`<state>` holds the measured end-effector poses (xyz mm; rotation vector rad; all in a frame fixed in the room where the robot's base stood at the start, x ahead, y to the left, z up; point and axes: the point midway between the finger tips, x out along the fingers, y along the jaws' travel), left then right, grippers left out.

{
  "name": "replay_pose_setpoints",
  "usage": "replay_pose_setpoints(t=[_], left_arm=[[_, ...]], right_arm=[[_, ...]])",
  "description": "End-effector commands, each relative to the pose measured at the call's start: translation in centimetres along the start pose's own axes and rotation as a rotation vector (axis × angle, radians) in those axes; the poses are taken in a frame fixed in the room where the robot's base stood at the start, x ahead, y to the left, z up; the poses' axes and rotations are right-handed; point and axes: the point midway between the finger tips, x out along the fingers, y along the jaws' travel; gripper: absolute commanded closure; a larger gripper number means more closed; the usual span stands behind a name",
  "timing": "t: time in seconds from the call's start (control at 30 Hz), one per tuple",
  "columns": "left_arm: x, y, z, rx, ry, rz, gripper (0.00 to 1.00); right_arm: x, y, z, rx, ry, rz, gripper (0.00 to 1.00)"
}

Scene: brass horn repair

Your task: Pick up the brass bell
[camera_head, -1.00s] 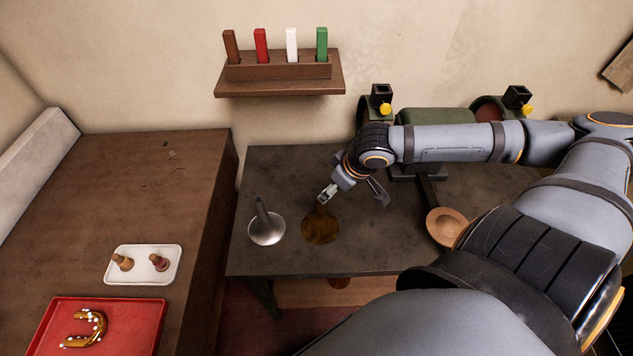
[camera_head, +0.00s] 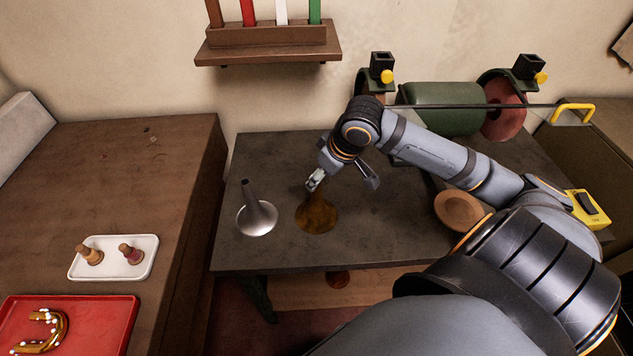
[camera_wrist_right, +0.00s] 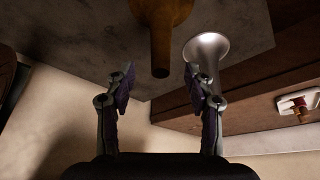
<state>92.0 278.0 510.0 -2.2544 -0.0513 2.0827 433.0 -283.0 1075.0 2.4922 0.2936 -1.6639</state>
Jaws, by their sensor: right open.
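The brass bell (camera_head: 316,216) stands mouth down on the dark bench, its stem pointing up and partly hidden by my right gripper. My right gripper (camera_head: 342,181) is just above it, fingers apart, one on the near left side of the stem. In the right wrist view the brass bell (camera_wrist_right: 163,35) has its stem end centred between the open fingertips of my right gripper (camera_wrist_right: 160,80), with a gap on both sides. I cannot tell how deep the stem sits. A silver bell (camera_head: 257,216) stands to its left. My left gripper is not in view.
A green bench grinder (camera_head: 440,108) stands behind my right arm. A round wooden dish (camera_head: 460,211) lies right of the brass bell. On the left table are a white tray (camera_head: 146,270) and a red tray (camera_head: 108,318). A shelf (camera_head: 268,53) hangs above the bench.

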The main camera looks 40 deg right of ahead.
Motion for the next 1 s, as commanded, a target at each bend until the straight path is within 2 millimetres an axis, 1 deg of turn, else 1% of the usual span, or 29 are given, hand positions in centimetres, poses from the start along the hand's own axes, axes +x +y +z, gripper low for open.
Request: replay_pose_setpoints(t=[0.03,0.33,0.43,0.67,1.0], left_arm=[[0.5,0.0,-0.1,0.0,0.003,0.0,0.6],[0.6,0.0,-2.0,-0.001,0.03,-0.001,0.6],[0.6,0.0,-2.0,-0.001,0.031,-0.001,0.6],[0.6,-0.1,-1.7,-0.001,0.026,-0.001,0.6],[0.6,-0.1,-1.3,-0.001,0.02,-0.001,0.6]], right_arm=[[0.6,-0.3,-0.1,0.006,0.003,-0.01,0.46],[3.5,-0.2,-0.3,0.003,0.001,-0.005,0.46],[3.9,-0.1,-0.2,0.0,-0.001,-0.002,0.46],[4.0,-0.1,-0.2,-0.001,-0.002,0.0,0.46],[4.0,-0.1,-0.2,-0.001,-0.001,0.0,0.92]])
